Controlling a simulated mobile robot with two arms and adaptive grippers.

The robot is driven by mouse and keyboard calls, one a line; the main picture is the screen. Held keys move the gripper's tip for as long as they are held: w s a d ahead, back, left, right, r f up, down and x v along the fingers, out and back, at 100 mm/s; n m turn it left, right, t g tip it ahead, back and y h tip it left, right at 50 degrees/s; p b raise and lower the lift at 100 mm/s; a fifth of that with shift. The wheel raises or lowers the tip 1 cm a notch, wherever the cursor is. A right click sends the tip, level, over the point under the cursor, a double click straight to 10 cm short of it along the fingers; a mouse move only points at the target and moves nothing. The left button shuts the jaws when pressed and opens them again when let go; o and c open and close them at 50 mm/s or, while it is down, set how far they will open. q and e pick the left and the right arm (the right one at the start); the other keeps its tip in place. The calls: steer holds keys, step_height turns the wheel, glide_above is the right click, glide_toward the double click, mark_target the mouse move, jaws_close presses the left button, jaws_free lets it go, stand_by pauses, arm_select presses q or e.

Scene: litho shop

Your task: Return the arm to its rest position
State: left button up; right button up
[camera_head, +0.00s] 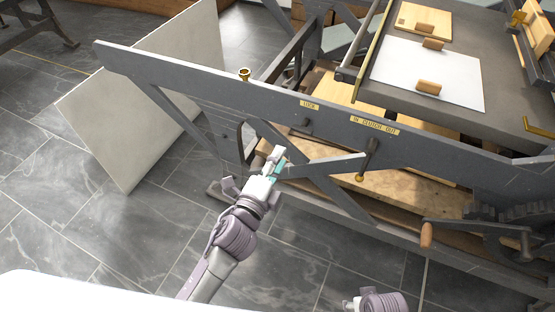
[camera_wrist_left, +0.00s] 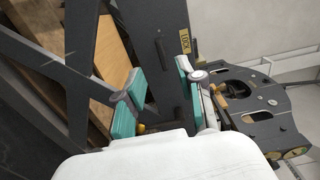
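My left arm reaches up from the bottom of the head view. Its left gripper (camera_head: 272,165) is beside the press's dark side frame, below the LOCK label (camera_head: 310,105). In the left wrist view the two teal-padded fingers of the left gripper (camera_wrist_left: 158,90) stand apart with nothing gripped between them. The dark frame and a dark peg (camera_wrist_left: 161,50) show beyond the fingers. I cannot tell whether a finger touches the frame. A piece of my right arm (camera_head: 384,302) shows at the bottom edge; its fingers do not show.
The long side rail (camera_head: 210,90) and the diagonal brace (camera_head: 325,166) are close to my left gripper. A brass-ended lever (camera_head: 368,160) and a wooden-handled crank (camera_head: 427,235) are to the right. A pale board (camera_head: 130,120) leans at left. Tiled floor at lower left is clear.

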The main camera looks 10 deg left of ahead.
stand_by(0.3)
